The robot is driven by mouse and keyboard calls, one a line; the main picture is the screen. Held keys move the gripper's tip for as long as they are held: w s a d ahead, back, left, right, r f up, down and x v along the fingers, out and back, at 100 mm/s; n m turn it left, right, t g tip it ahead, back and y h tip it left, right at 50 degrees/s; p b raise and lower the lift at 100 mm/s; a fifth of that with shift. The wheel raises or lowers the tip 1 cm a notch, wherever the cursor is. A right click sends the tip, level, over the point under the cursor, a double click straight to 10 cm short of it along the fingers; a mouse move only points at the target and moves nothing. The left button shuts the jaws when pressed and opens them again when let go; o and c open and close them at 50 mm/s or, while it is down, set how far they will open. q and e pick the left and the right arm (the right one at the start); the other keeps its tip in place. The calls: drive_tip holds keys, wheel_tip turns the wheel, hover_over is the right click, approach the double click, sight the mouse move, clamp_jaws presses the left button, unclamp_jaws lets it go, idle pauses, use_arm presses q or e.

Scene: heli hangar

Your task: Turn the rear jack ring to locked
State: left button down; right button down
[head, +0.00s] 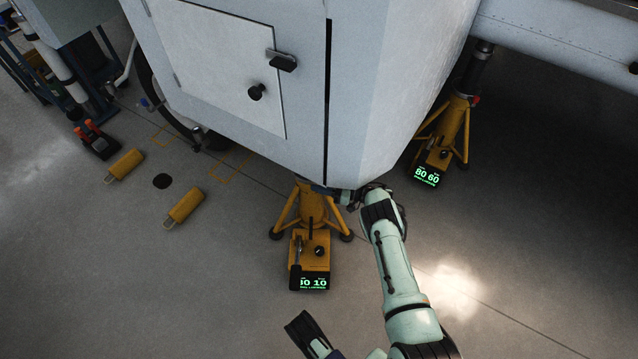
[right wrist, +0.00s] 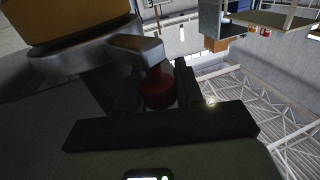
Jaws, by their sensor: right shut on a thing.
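The nearer yellow jack (head: 311,207) stands on splayed legs under the white fuselage. Its box (head: 310,252) shows "10 10" in green. In the right wrist view, a grey ring (right wrist: 80,62) sits against a yellow collar, with a short grey lever (right wrist: 136,46) ending in a red knob (right wrist: 158,88). My right gripper (right wrist: 156,92) is shut on the red knob, one dark finger on each side. In the head view my right gripper (head: 347,195) is beside the jack top, partly hidden under the fuselage edge. My left gripper (head: 303,330) is low in the picture, away from the jack; its jaw opening is unclear.
A second yellow jack (head: 448,130), its display reading "80 60", stands at the right. The fuselage (head: 225,60) overhangs the work area. Two yellow chocks (head: 125,165) and a dark box with orange parts (head: 97,141) lie at left. The floor in front is clear.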

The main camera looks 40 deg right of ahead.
drive_tip(key=shift+s+d+f, duration=0.1)
drive_tip(key=shift+d, duration=0.05)
drive_tip(key=c, duration=0.8)
unclamp_jaws()
use_arm(q)
drive_tip(key=shift+t, duration=0.8)
drive_tip(key=w, duration=0.1)
drive_tip(key=w+r+p, duration=0.1)
drive_tip(key=w, duration=0.1)
drive_tip(key=w+r+p, duration=0.1)
drive_tip(key=shift+w+d, duration=0.15)
drive_tip(key=shift+d, duration=0.1)
use_arm(e)
drive_tip(key=v, duration=1.3)
drive_tip(key=shift+s, duration=0.15)
use_arm(q)
drive_tip(key=shift+r, duration=0.1)
